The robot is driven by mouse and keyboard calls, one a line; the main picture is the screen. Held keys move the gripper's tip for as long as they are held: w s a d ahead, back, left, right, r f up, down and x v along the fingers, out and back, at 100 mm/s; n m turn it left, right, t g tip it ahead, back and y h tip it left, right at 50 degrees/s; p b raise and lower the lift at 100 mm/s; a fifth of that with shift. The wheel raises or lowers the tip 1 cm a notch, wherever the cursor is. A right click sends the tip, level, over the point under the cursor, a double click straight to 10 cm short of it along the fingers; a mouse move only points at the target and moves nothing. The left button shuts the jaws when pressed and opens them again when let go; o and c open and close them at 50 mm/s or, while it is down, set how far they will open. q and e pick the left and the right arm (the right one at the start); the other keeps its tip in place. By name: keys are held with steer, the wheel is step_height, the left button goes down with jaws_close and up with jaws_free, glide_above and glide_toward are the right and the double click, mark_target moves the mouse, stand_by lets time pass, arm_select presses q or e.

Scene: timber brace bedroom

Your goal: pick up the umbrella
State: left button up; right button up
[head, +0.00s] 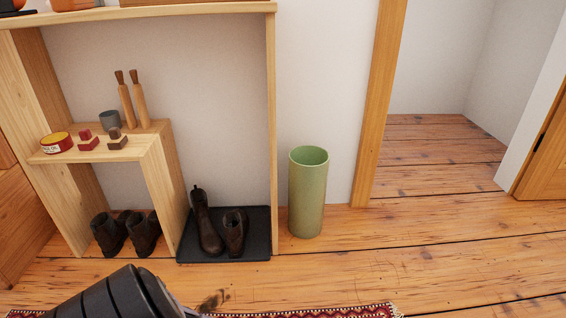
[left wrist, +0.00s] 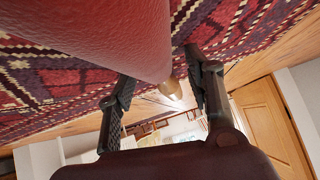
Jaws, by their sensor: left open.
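A large, smooth, dark red rounded thing (left wrist: 85,30) fills the upper left of the left wrist view. It looks like the umbrella, but only part of it shows. A tan, wood-coloured end (left wrist: 170,88) shows just beyond it, between my fingers. My left gripper (left wrist: 162,66) is open, with one black finger on each side of the red thing's near end. I cannot tell whether they touch it. In the head view my left arm comes in at the bottom left, and its fingers are not clear. A small blurred brown piece (head: 212,300) shows beside it. My right gripper is not in view.
A patterned red rug (head: 340,311) lies on the plank floor. A green cylinder stand (head: 308,195) is by the wall. Boots (head: 207,228) stand on a black tray (head: 255,250) under a wooden shelf unit (head: 271,120). A doorway opens at right; floor before it is clear.

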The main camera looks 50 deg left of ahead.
arm_select(q)
steer(key=shift+w, duration=0.1)
steer(key=shift+c, duration=0.4)
jaws_close()
stand_by(0.5)
